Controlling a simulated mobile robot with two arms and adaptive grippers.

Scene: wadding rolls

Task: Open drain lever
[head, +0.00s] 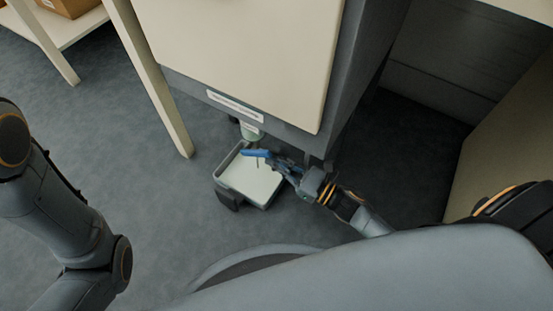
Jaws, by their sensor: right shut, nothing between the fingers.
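A blue drain lever (256,153) shows under the lower edge of the grey and cream cabinet (245,60), beside a short pale drain pipe (251,132). A shallow grey tray (219,176) with a light inside stands on the floor below it. My right gripper (277,160) is shut and empty, at the right end of the lever and over the tray's back right part. I cannot tell whether it touches the lever. Of my left arm, links show at the left; its gripper is out of view.
A white label strip (235,106) is on the cabinet's lower front. A pale table leg (160,90) stands left of the cabinet. A shelf with a cardboard box (68,7) is at the top left. The floor left of the tray is clear.

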